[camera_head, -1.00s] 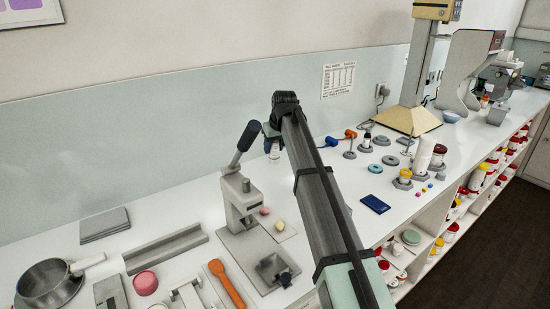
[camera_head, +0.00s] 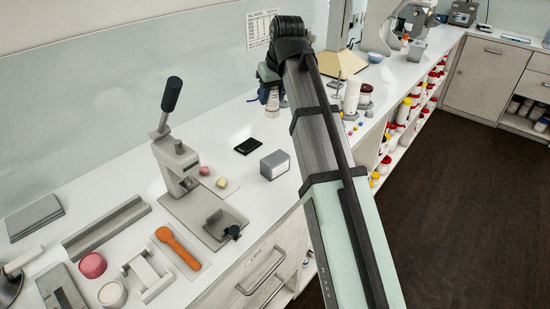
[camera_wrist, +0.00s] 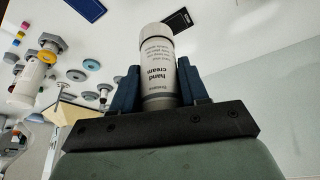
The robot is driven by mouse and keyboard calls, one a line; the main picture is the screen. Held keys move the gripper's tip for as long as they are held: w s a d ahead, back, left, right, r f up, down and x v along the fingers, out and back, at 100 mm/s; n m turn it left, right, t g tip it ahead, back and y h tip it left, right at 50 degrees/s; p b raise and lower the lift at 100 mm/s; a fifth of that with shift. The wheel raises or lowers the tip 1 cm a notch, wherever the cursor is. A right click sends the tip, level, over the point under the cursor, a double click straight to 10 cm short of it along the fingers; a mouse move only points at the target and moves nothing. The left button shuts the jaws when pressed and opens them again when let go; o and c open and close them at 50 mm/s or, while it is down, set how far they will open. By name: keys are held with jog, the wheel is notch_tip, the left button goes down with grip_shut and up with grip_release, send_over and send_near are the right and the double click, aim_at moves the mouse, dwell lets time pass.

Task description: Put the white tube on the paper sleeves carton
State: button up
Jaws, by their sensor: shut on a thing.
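The white tube, printed "hand cream" (camera_wrist: 158,72), is upright in the picture between the two blue fingers of my gripper (camera_wrist: 159,84) in the wrist view. My gripper is shut on it. In the head view, the tube (camera_head: 272,103) hangs below my gripper (camera_head: 268,92), above the bench and apart from it. A small grey box with a pale top (camera_head: 275,164), which looks like the paper sleeves carton, stands on the bench to the right of the press. Its print is too small to read. Its top is bare. My gripper is beyond it, towards the wall.
A black flat item (camera_head: 249,146) lies behind the box. The grey lever press (camera_head: 178,165) stands to its left, with an orange spoon (camera_head: 177,247) in front. White bottles (camera_head: 351,98) stand right of my arm. The bench between box and wall is mostly clear.

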jog(key=s+f, duration=0.2)
jog(key=s, duration=0.2)
send_over(275, 158)
jog(key=shift+f, duration=5.15)
jog(key=shift+f, duration=0.1)
jog(key=o, duration=1)
jog(key=v, duration=1.2)
jog(key=shift+w, duration=0.1)
